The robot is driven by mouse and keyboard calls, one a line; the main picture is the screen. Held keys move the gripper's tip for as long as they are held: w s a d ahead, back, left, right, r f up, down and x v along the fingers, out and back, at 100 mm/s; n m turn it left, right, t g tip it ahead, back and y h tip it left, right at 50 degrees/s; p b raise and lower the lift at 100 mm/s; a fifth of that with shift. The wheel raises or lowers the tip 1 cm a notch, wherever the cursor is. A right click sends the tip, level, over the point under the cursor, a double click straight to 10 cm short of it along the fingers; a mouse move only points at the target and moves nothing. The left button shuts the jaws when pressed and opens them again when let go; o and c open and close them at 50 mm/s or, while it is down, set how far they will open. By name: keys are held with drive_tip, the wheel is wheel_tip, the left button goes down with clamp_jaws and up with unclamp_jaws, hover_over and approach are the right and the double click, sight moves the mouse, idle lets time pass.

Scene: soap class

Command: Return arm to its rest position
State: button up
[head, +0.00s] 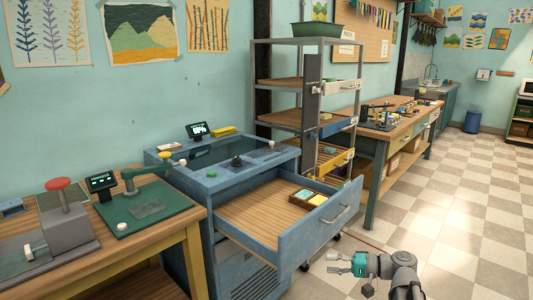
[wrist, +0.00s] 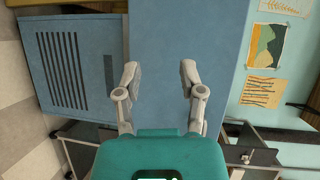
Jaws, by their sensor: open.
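My gripper (head: 336,262) is at the lower middle right of the head view, in front of the blue cabinet (head: 230,180) and below its open drawer (head: 290,235). Its two fingers point left and are apart with nothing between them. In the wrist view my gripper (wrist: 159,78) also shows spread, empty fingers in front of a plain blue panel (wrist: 160,40). My arm reaches in from the bottom edge of the head view.
The drawer holds a small divided box (head: 308,198) with coloured pieces. A shelf rack (head: 290,122) stands behind it. A wooden workbench (head: 150,240) is at the left, another table (head: 385,130) at the back. The checkered floor (head: 460,220) at the right is clear.

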drive_tip(key=s+a+f+n+g+h, duration=0.15)
drive_tip(key=s+f+h, duration=0.25)
drive_tip(key=f+h, duration=0.4)
drive_tip(key=s+f+n+g+h, duration=0.2)
drive_tip(key=s+f+g+h, duration=0.15)
drive_tip(key=f+h, duration=0.4)
wheel_tip(320, 180, up, 28)
drive_tip(key=p, duration=2.8)
drive_tip(key=shift+r+p, duration=0.2)
drive_tip(key=shift+p, duration=0.15)
